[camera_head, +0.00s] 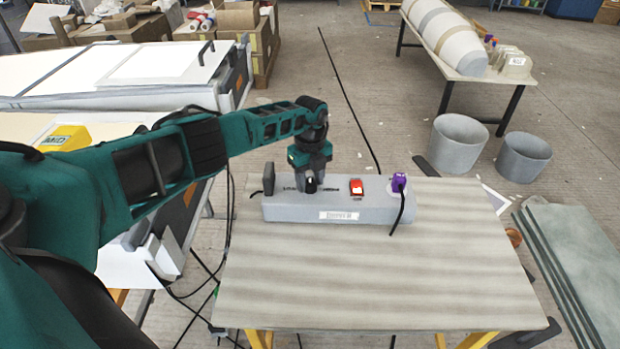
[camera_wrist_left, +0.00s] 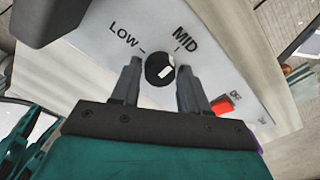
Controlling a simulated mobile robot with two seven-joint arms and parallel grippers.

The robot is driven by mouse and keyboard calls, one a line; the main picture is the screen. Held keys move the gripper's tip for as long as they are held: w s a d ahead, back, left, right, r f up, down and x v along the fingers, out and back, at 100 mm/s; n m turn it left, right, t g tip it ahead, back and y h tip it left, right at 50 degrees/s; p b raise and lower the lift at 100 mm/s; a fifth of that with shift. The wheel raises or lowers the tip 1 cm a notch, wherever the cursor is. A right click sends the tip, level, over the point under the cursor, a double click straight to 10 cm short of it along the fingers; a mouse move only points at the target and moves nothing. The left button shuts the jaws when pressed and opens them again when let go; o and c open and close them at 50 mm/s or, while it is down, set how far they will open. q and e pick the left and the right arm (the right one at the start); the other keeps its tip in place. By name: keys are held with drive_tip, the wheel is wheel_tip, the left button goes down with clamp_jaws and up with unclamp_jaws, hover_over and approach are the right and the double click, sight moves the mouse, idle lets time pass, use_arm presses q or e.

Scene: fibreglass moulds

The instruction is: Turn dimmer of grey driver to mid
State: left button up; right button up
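The grey driver (camera_head: 290,211), a long grey box, lies on the table with a white label on its front. Its dimmer is a round black knob (camera_wrist_left: 153,62) with a white mark, on the light face printed LOW and MID. The mark shows on the knob's lower right in the left wrist view; I cannot tell which setting it points to. My left gripper (camera_head: 311,186) reaches down to the driver's top. In the left wrist view this gripper (camera_wrist_left: 160,68) is open, one finger on each side of the knob. In the head view the gripper hides the knob. My right gripper is not in view.
A red switch (camera_head: 357,187) and a purple plug (camera_head: 399,182) with a black cable sit right of the gripper. A dark upright block (camera_head: 268,179) stands at the driver's left end. The striped table top (camera_head: 370,285) is clear in front.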

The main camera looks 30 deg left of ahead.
sight(310, 183)
use_arm(q)
drive_tip(key=shift+o, duration=1.4)
drive_tip(key=shift+r, duration=0.1)
drive_tip(key=shift+r, duration=0.3)
wheel_tip(310, 183, up, 12)
drive_tip(key=p, duration=0.1)
drive_tip(key=shift+s, duration=0.1)
